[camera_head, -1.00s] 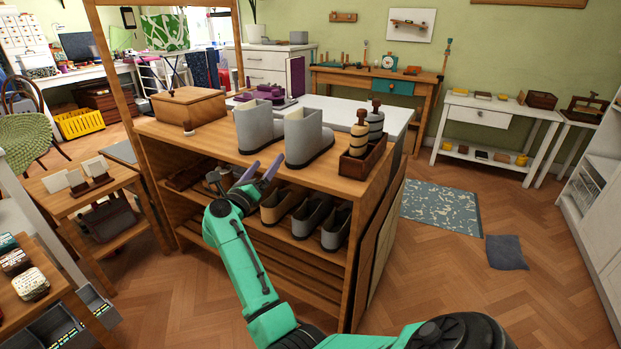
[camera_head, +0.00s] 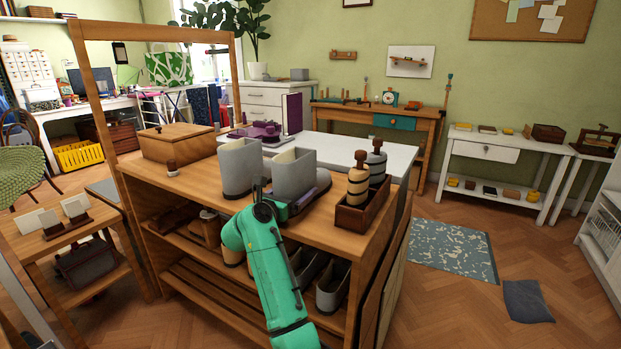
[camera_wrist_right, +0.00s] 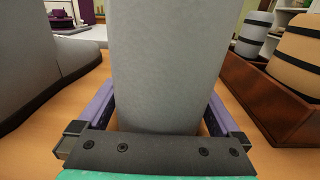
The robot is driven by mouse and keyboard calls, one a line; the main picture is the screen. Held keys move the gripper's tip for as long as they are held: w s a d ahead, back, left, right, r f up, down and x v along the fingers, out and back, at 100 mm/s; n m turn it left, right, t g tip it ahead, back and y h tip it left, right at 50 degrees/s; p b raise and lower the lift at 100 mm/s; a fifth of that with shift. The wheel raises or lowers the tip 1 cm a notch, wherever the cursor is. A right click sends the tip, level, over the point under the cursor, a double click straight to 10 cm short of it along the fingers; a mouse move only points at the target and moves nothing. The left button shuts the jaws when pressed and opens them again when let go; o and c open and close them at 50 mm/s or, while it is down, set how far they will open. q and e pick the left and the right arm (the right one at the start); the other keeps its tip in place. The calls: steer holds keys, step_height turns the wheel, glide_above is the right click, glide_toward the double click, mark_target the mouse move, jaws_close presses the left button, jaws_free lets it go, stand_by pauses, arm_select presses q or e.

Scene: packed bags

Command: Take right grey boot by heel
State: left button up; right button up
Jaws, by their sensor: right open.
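The right grey boot (camera_head: 294,174) stands upright on the wooden bench top (camera_head: 219,206), with its heel side toward my arm. My right gripper (camera_head: 296,193) is low behind it with open purple fingers. In the right wrist view the boot's grey back (camera_wrist_right: 170,60) fills the middle, and the right gripper (camera_wrist_right: 160,103) has one finger on each side of it. Gaps show beside the boot near the fingers, and the fingertips are partly hidden by it. The left grey boot (camera_head: 240,167) stands just to the left, also in the right wrist view (camera_wrist_right: 38,62).
A dark wooden caddy (camera_head: 360,212) with striped bottles (camera_head: 358,182) stands close to the right of the boot. A wooden box (camera_head: 179,146) and a small knob-like object (camera_head: 172,168) are farther left. More shoes (camera_head: 331,287) sit on the shelf below.

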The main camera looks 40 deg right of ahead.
steer(key=shift+w+d+f, duration=0.1)
steer(key=shift+a+r, duration=0.2)
steer(key=shift+s+a+r, duration=0.15)
steer(key=shift+s+a, duration=0.05)
steer(key=shift+s, duration=0.05)
steer(key=c, duration=0.4)
steer(key=shift+d, duration=0.1)
jaws_close()
